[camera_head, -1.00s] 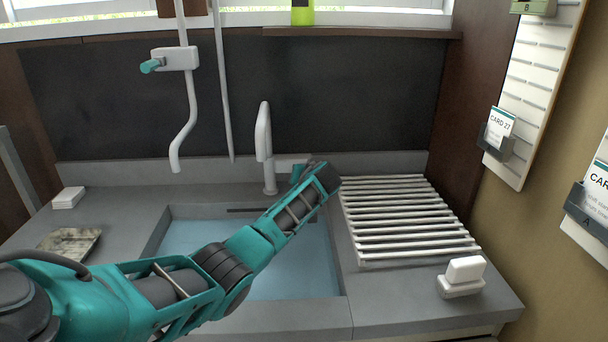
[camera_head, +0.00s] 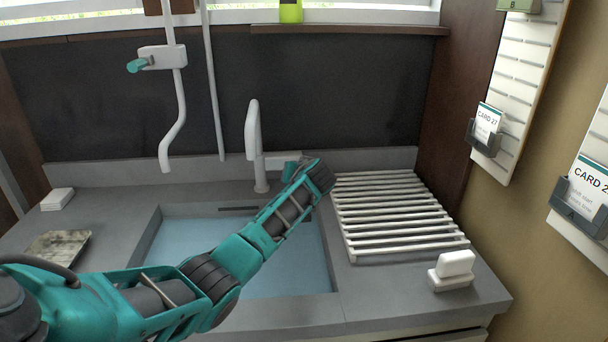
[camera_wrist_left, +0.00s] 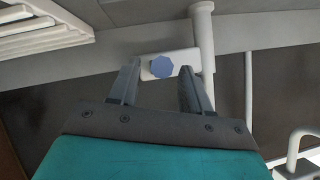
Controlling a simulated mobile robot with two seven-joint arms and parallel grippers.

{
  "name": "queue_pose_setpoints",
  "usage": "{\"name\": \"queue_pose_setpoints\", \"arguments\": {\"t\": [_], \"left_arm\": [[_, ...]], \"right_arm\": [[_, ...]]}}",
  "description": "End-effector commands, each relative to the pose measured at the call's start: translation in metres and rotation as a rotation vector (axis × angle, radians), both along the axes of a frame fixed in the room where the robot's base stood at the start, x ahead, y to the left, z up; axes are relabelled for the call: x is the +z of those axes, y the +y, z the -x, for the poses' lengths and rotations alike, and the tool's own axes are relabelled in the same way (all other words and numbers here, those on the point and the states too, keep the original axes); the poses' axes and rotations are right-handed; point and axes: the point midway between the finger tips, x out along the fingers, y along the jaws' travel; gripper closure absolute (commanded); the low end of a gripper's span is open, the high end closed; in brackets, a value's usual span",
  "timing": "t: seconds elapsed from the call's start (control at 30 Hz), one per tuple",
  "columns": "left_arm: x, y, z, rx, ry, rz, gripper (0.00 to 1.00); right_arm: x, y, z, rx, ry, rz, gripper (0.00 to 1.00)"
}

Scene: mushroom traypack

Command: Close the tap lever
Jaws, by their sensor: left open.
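The white tap (camera_head: 254,145) stands behind the sink, with a short white side arm (camera_head: 283,160) at its base pointing right. In the left wrist view, the tap's upright column (camera_wrist_left: 204,45) carries this white side arm (camera_wrist_left: 187,57), with a blue-grey octagonal knob (camera_wrist_left: 161,67) on its end. My left gripper (camera_wrist_left: 158,72) is open, its two fingers on either side of the knob in that view. I cannot tell whether they touch it. In the head view my left arm reaches over the sink; its wrist (camera_head: 315,178) hides the fingers. My right gripper is not in view.
The sink (camera_head: 180,240) holds blue water or has a blue floor. A slatted white rack (camera_head: 395,215) lies right of it. A white block (camera_head: 452,270) is at front right. A white wall pipe fitting (camera_head: 163,57) with a teal handle hangs at upper left.

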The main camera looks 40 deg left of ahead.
Motion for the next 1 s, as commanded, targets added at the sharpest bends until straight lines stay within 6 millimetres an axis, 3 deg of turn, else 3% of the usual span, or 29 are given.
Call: {"name": "queue_pose_setpoints", "arguments": {"t": [0.53,1.0], "left_arm": [[0.042,-0.060,0.050,-0.001,0.000,0.001,0.52],[0.048,-0.069,0.059,0.001,0.002,-0.001,0.52]], "right_arm": [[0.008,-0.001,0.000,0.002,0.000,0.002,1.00],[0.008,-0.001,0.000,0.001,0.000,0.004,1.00]]}}
